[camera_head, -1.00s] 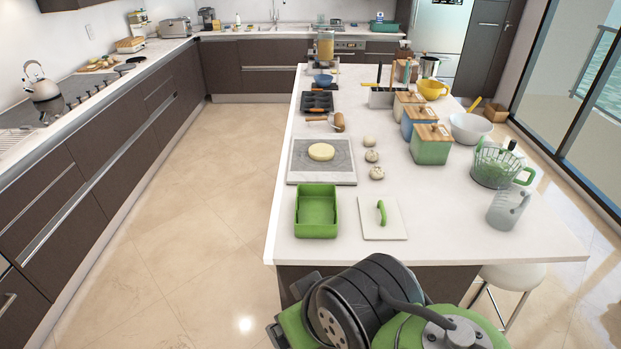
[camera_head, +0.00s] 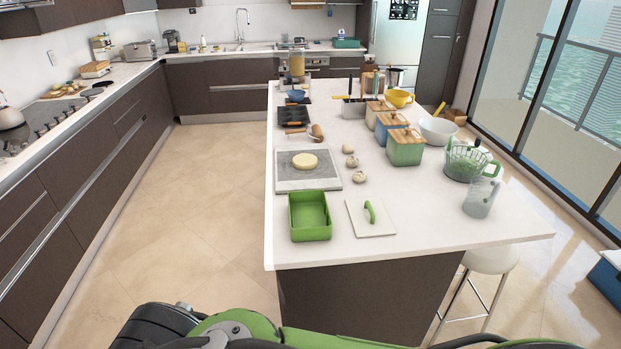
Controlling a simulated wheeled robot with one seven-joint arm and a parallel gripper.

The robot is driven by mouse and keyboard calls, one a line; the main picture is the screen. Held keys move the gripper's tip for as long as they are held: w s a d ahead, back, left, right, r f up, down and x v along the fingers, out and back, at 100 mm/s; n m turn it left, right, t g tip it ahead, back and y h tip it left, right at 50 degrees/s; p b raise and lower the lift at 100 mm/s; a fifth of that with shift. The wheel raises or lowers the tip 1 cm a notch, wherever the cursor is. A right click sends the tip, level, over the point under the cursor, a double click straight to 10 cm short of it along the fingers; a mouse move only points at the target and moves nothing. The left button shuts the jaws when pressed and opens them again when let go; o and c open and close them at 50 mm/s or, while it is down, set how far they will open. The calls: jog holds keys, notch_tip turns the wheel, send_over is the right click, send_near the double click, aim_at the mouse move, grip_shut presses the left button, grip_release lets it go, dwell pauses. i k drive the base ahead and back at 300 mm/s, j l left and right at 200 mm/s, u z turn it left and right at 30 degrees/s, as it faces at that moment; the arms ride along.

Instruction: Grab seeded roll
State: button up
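Several small pale round pieces lie in a row on the kitchen island (camera_head: 420,230). They look like rolls or dough balls: a far one (camera_head: 348,149), a middle one (camera_head: 352,161) and a near one (camera_head: 359,177). The nearer ones seem to have darker specks, but they are too small for me to tell seeds for sure. A flat pale dough disc (camera_head: 305,161) lies on a grey board to their left. My arm's green and black links show along the bottom edge, well short of the rolls. My gripper is not in view.
Lidded canisters (camera_head: 405,148), a green basket (camera_head: 466,161) and a clear jug (camera_head: 481,197) stand right. A stool (camera_head: 490,260) is by the front-right corner. Floor left is free.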

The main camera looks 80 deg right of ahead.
aim_at(358, 177)
jog(key=i+j+z, duration=0.15)
jog(key=i, duration=0.3)
jog(key=i+j+z, duration=0.15)
jog(key=i, duration=0.3)
jog(key=i+l+z, duration=0.2)
jog(key=z, duration=0.25)
jog(key=i+z, duration=1.1)
jog(key=z, duration=0.2)
jog(key=i+j+z, duration=0.25)
jog(key=z, duration=0.2)
jog(key=i+l+z, duration=0.15)
jog(key=i+z, duration=0.15)
jog(key=z, duration=0.15)
jog(key=i+z, duration=0.25)
jog(key=z, duration=0.25)
jog(key=i+j+z, duration=0.1)
jog(key=i+z, duration=0.2)
jog(key=z, duration=0.15)
jog(key=i+l+z, duration=0.3)
jog(key=i+j, duration=0.1)
